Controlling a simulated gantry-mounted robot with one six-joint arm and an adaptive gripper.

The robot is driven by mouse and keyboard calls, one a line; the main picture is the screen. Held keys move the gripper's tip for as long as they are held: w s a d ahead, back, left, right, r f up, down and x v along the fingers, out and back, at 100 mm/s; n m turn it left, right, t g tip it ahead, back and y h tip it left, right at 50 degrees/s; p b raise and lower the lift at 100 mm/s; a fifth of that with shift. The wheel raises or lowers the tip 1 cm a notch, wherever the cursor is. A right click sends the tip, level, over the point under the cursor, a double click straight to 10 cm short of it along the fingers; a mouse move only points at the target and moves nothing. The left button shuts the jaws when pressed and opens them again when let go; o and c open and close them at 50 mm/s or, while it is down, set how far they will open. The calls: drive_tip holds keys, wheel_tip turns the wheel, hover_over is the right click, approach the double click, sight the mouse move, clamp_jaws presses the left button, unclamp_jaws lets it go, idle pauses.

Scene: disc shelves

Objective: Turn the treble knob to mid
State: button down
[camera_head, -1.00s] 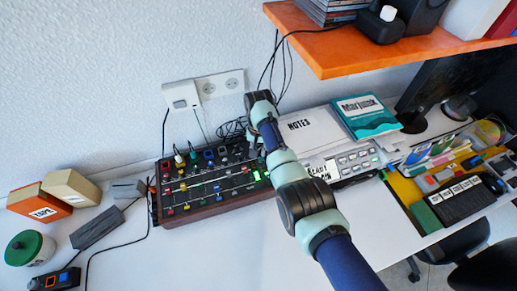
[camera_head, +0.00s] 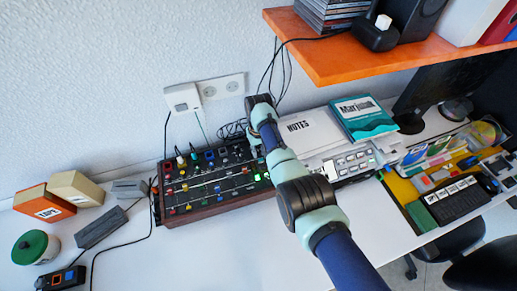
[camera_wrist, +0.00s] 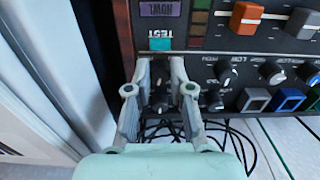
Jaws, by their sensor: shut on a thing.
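The black mixer panel (camera_head: 205,185) with wooden sides stands on the desk against the wall. In the wrist view, my gripper (camera_wrist: 161,66) reaches over a column of small black knobs at the panel's edge. Its fingers are shut on a black knob (camera_wrist: 159,72), one finger on each side. More black knobs lie between the fingers, nearer the palm. I cannot read the held knob's label or its pointer, so I cannot tell its setting. In the head view my arm hides the gripper and this knob.
Beside the fingers are further black knobs (camera_wrist: 271,72), an orange slider cap (camera_wrist: 245,17) and square buttons (camera_wrist: 254,99). Loose black cables (camera_wrist: 226,135) lie beyond the panel edge. A white button device (camera_head: 352,162) stands right of the mixer; an orange shelf (camera_head: 350,52) hangs above.

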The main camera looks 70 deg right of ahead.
sight(259, 152)
drive_tip(key=shift+n, duration=1)
drive_tip(key=c, duration=1)
unclamp_jaws()
drive_tip(key=shift+c, duration=0.2)
wheel_tip(259, 152, up, 12)
